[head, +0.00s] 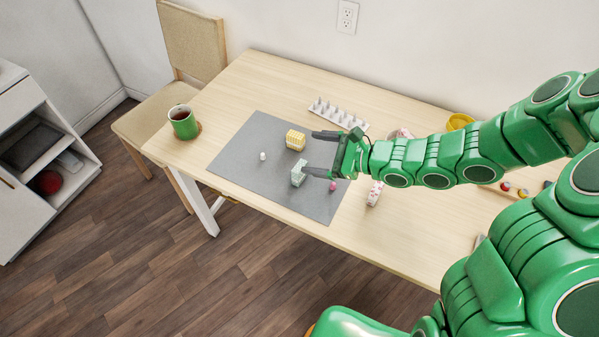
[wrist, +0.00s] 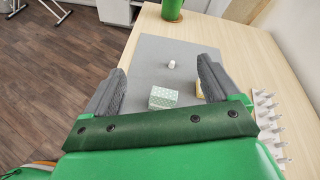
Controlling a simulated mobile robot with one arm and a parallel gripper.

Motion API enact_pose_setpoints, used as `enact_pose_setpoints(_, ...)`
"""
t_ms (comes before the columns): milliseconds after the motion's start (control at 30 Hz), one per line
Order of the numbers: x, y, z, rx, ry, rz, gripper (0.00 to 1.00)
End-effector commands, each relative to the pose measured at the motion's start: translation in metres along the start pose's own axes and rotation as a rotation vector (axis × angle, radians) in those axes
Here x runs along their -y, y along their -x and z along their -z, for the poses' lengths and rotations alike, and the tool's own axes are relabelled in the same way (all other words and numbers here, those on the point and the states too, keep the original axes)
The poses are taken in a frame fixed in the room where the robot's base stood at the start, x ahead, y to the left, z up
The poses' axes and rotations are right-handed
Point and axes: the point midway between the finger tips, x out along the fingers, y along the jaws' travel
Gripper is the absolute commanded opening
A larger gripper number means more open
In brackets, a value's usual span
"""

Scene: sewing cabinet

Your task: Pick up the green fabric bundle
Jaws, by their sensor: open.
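The green fabric bundle (head: 299,174) is a small pale green patterned block on the grey mat (head: 235,160). In the wrist view the bundle (wrist: 163,98) shows between the two fingers, a little beyond my gripper's body. My gripper (head: 313,154) is open, with its dark fingers spread, and comes in from the right. In the head view the near finger is close to the bundle's right side; I cannot tell whether they touch. In the wrist view my gripper (wrist: 160,85) holds nothing.
A yellow bundle (head: 295,140) lies near the far finger. A small white spool (head: 263,156) and a pink one (head: 333,186) are on the mat. A white pegged rack (head: 338,115) is behind. A green mug (head: 184,122) stands at the table's left end.

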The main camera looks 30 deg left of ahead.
Motion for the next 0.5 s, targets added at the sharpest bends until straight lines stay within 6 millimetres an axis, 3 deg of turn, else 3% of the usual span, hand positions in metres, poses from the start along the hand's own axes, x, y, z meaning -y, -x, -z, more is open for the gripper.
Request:
enact_pose_setpoints(300,-0.004,-0.026,0.073,-0.068,-0.284,0.086,0.89)
enact_pose_setpoints(500,-0.009,-0.032,0.096,-0.096,-0.372,0.110,0.89)
